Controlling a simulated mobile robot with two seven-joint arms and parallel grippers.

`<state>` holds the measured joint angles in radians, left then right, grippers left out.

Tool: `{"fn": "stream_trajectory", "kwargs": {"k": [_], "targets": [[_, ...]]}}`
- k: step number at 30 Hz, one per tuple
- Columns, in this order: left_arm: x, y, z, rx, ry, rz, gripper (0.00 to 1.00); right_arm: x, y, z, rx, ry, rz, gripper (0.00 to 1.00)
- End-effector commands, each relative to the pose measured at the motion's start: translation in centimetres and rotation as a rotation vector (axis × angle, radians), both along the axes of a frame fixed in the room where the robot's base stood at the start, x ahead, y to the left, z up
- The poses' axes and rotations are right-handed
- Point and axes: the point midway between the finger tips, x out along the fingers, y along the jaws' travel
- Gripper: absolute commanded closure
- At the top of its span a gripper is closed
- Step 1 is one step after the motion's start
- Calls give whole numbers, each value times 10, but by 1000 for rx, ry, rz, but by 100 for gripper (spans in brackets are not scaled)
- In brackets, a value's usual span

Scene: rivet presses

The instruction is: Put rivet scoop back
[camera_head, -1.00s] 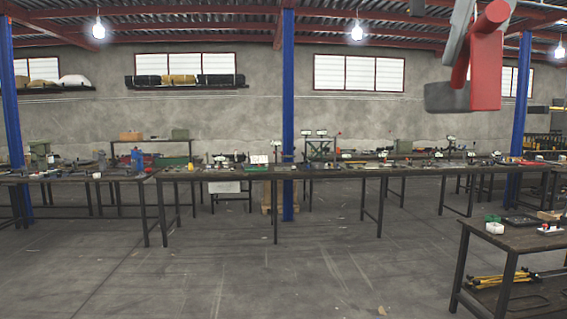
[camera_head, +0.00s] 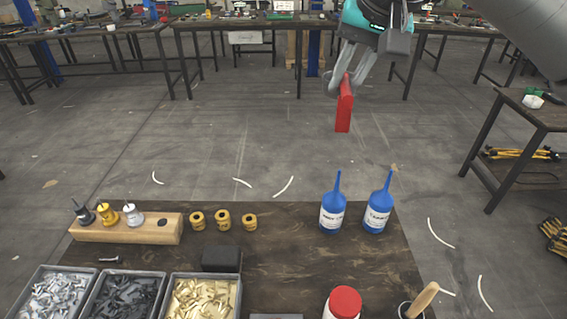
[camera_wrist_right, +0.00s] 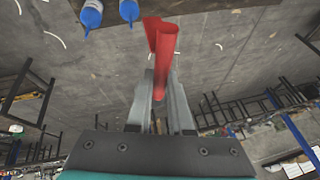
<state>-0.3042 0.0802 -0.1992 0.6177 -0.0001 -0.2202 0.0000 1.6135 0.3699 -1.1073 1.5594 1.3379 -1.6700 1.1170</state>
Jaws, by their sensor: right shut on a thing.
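The rivet scoop (camera_head: 344,112) is red, and my right gripper (camera_head: 342,82) is shut on it. The gripper holds it in the air beyond the far edge of the brown workbench (camera_head: 290,252), with the scoop hanging down. In the right wrist view the scoop (camera_wrist_right: 165,62) shows between the fingers (camera_wrist_right: 160,92). At the lower left of the head view stand three rivet bins: silver rivets (camera_head: 52,298), dark rivets (camera_head: 125,298) and gold rivets (camera_head: 203,298). My left gripper is not in view.
Two blue bottles (camera_head: 332,214) stand upright at the bench's far right. A wooden block (camera_head: 150,230) holds several small nozzles, beside yellow rings (camera_head: 222,219). A black block (camera_head: 221,259), a red-lidded jar (camera_head: 344,303) and a wooden-handled tool (camera_head: 424,297) are nearer. The bench middle is clear.

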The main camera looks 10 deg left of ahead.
Motion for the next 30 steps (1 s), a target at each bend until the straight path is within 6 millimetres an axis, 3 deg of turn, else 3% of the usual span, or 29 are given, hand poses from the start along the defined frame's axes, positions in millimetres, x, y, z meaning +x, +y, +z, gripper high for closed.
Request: {"fn": "stream_trajectory", "kwargs": {"k": [3, 12, 18, 25, 30], "targets": [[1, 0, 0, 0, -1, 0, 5, -2, 19, -39, 7, 7, 45, 100], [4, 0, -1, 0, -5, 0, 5, -19, 64, -123, 17, 7, 121, 100], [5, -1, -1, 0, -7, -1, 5, -31, 82, -155, 21, 5, 133, 100], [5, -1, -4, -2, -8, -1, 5, -36, 87, -176, 18, 3, 130, 100], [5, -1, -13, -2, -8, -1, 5, -36, 86, -218, 14, 6, 129, 100]]}}
